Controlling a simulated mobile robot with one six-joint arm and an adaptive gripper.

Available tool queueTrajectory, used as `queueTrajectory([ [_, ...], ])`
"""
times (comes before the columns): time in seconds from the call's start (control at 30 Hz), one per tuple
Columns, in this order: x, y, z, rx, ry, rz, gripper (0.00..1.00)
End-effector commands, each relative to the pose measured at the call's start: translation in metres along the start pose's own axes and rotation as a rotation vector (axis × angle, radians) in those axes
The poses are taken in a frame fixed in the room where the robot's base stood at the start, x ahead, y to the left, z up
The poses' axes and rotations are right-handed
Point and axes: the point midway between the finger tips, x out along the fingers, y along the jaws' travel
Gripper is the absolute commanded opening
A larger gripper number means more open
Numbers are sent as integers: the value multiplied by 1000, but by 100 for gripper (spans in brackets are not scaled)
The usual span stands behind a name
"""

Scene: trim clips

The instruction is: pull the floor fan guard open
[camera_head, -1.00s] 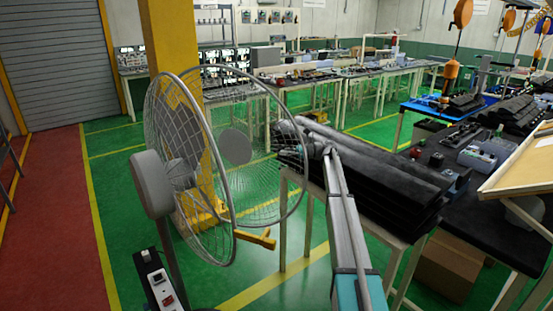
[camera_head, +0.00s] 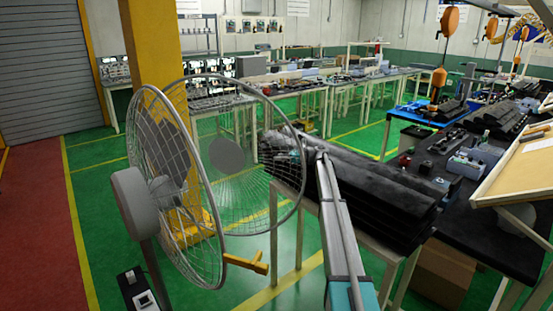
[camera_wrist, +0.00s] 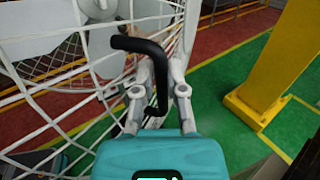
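The floor fan (camera_head: 135,200) stands at the left in the head view, its grey motor housing nearest me. Its front wire guard (camera_head: 228,154) is swung out to the right, at a wide angle to the rear cage (camera_head: 180,215). In the wrist view the white guard wires (camera_wrist: 60,105) fill the left side. A bent black handle (camera_wrist: 158,72) on the guard passes between the fingers of my gripper (camera_wrist: 162,75), which look closed around it. In the head view my arm reaches the guard's right edge, and the fingertips are too small to make out.
A yellow pillar (camera_head: 158,50) stands behind the fan and also shows in the wrist view (camera_wrist: 280,65). A bench with stacked black trim pieces (camera_head: 350,190) lies right of the guard, close to my arm. Green floor (camera_head: 95,190) is free left of the fan.

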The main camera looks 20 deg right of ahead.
Motion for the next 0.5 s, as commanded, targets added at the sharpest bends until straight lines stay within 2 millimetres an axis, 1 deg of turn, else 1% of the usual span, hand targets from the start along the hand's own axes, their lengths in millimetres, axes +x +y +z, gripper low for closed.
queueTrajectory([
  [0.03, 2, 0, -1, 0, 4, 2, 23],
  [0.13, 4, 0, -1, 0, 3, 4, 42],
  [0.2, 5, 0, -1, 0, 3, 5, 51],
  [0.5, 6, 0, 0, 0, 1, 7, 51],
])
